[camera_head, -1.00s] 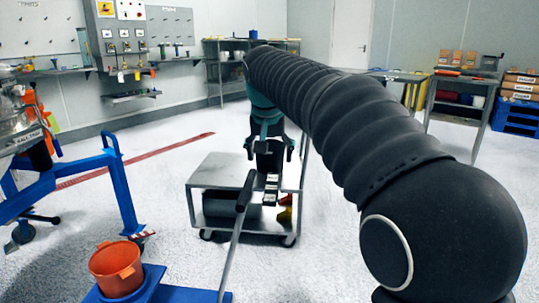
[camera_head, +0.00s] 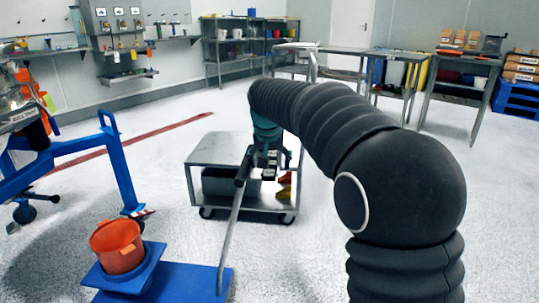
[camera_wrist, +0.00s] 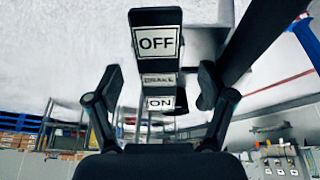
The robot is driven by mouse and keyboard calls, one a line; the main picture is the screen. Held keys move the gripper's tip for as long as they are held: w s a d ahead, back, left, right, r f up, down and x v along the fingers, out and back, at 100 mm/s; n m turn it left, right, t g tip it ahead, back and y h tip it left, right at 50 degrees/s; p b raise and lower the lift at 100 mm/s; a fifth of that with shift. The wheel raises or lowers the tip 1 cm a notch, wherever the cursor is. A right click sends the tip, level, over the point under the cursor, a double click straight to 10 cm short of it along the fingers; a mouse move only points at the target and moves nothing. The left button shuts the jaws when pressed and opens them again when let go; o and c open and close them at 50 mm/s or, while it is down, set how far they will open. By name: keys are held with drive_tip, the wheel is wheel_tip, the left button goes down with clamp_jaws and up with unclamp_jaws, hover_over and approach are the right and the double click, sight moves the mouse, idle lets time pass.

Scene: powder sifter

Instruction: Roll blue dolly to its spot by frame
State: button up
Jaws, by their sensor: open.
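The blue dolly (camera_head: 185,282) stands at the bottom of the head view, with an orange bucket (camera_head: 118,247) on its raised blue holder. A grey pole rises from the dolly to a black handle (camera_head: 243,167). My gripper (camera_head: 268,165) is beside the handle top, partly hidden by my arm. In the wrist view, my gripper (camera_wrist: 160,80) is open, its fingers either side of a black brake plate (camera_wrist: 156,18) marked OFF and ON. I cannot tell whether they touch it. The blue frame (camera_head: 122,175) stands left of the dolly, below a metal machine.
A grey cart (camera_head: 215,150) with a dark bin and yellow and red items on its lower shelf stands behind the handle. Metal tables (camera_head: 450,65) and shelves (camera_head: 230,50) line the back. A red floor line (camera_head: 130,140) runs behind the frame. Floor between is clear.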

drive_tip(key=shift+w+f, duration=0.1)
drive_tip(key=shift+f, duration=0.15)
clamp_jaws()
drive_tip(key=shift+w+a+p, duration=0.15)
drive_tip(key=shift+a+p, duration=0.45)
drive_tip(key=shift+a, duration=0.85)
drive_tip(key=shift+w+a+p, duration=0.15)
drive_tip(key=shift+a+p, duration=0.4)
drive_tip(key=shift+a, duration=0.85)
drive_tip(key=shift+w+a+p, duration=0.15)
drive_tip(key=shift+a+p, duration=0.45)
drive_tip(key=shift+a, duration=0.85)
drive_tip(key=w+a, duration=0.1)
drive_tip(key=a, duration=1)
drive_tip(key=shift+a, duration=0.15)
unclamp_jaws()
drive_tip(key=shift+w, duration=0.1)
